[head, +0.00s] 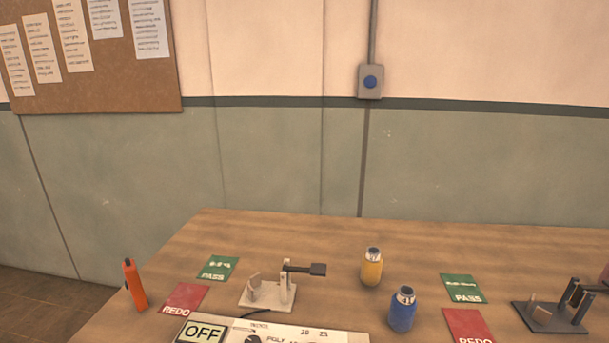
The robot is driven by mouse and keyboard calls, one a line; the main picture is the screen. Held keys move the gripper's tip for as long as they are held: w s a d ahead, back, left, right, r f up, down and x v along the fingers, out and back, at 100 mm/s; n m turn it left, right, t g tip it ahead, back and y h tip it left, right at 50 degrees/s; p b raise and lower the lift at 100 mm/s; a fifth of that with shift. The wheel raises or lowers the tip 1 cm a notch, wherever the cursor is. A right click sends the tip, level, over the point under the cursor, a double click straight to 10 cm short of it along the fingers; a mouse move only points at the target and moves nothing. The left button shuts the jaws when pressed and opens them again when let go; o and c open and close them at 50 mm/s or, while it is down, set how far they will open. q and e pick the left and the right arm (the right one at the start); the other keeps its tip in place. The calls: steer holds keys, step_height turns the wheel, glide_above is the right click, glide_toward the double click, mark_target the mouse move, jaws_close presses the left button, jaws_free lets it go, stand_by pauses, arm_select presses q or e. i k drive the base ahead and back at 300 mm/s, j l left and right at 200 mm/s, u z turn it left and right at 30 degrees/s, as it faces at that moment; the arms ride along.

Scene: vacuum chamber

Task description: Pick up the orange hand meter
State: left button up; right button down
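The orange hand meter (135,285) is an upright, slim orange body with a dark part near its top. It stands at the left edge of the wooden table (330,240) in the head view, left of the red REDO card (185,298). Nothing is seen holding it. Neither of my grippers shows in the head view.
Near the meter lie a green PASS card (218,268) and a pale lever stand (268,291). A panel marked OFF (204,333) is at the front. A yellow bottle (372,268) and a blue bottle (403,311) stand mid-table. A dark stand (548,316) is at right.

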mark_target(132, 278)
steer(key=i+j+z, duration=0.1)
steer(key=j, duration=1.25)
